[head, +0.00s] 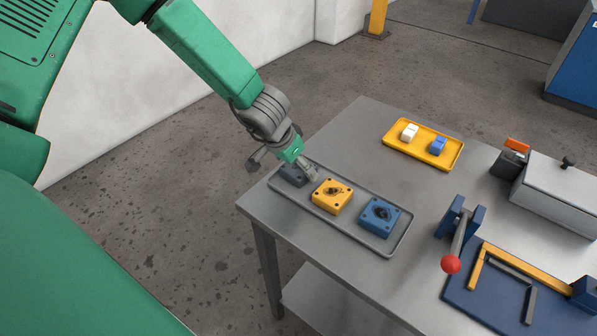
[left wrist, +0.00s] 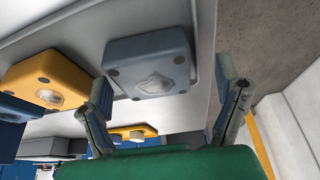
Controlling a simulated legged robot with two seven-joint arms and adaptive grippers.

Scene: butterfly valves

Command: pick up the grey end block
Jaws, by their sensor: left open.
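The grey end block (head: 290,177) sits at the left end of a grey tray (head: 350,229), partly hidden behind my left gripper (head: 309,170) in the head view. In the left wrist view the block (left wrist: 150,62) is a squared block with a raised shape and dark round spots on its face. My left gripper (left wrist: 163,75) is open and empty, its fingers appearing to either side of the block in the picture. I cannot tell how far the fingertips are from it. My right gripper is not in view.
A yellow block (head: 332,196) and a blue block (head: 380,214) share the tray. A yellow tray (head: 449,160) holds a white and a blue piece behind. A red-knobbed lever (head: 451,264) and a grey box (head: 556,190) stand to the right. The table's front-left edge is close.

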